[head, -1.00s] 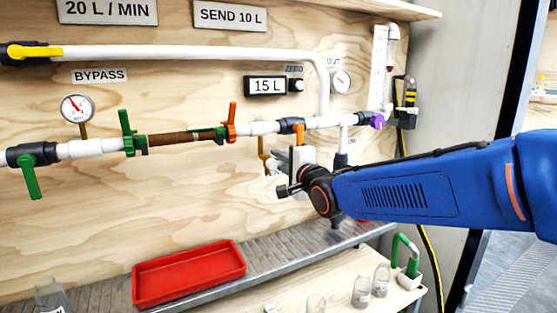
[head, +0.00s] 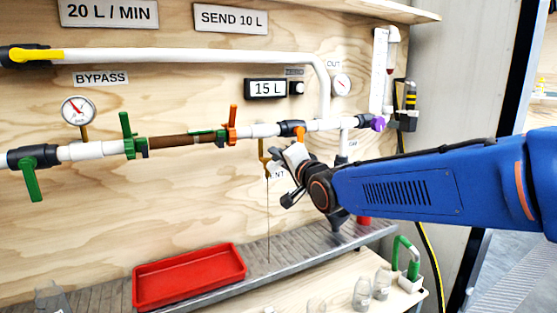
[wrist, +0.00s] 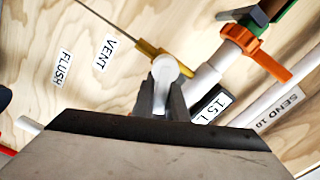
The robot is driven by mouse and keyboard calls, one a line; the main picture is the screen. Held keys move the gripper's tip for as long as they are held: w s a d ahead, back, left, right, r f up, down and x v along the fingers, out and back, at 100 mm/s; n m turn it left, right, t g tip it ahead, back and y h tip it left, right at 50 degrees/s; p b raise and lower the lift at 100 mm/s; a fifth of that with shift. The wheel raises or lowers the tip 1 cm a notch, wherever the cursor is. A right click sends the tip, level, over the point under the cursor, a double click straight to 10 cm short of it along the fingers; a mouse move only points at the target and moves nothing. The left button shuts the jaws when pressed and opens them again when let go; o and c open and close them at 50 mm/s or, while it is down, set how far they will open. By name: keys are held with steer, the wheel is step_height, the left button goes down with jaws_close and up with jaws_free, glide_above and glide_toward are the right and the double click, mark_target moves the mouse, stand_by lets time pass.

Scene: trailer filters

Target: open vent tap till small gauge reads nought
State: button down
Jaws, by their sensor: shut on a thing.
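The brass vent tap (head: 263,160) hangs below the pipe run, beside the VENT label, which my gripper partly covers in the head view. A thin dark stream (head: 268,220) runs down from it. In the wrist view the tap's brass body (wrist: 150,50) shows with a white round handle end (wrist: 165,68). My gripper (wrist: 166,98) is shut on that handle; in the head view my gripper (head: 278,160) is tilted beside the tap. One round gauge (head: 77,109) stands at left and a similar one (head: 341,85) is under the OUT label. Their exact readings are too small to tell.
A red tray (head: 190,275) lies on the grey ledge (head: 290,250), left of the stream. Green (head: 126,135) and orange (head: 231,122) handles are on the pipe at left. Several glass jars (head: 362,293) stand at lower right. A display (head: 266,88) reads 15 L.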

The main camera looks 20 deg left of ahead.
mark_target(269, 158)
steer(key=n, duration=0.3)
steer(key=s+a+r+n, duration=0.1)
steer(key=n, duration=0.2)
steer(key=s+n, duration=0.1)
steer(key=n, duration=0.3)
steer(key=shift+a+r, duration=0.3)
steer(key=shift+n, duration=0.3)
steer(key=c, duration=1.8)
jaws_free()
steer(key=shift+r, duration=0.1)
steer(key=shift+o, duration=0.2)
steer(key=v, duration=1.7)
steer(key=shift+s, duration=0.25)
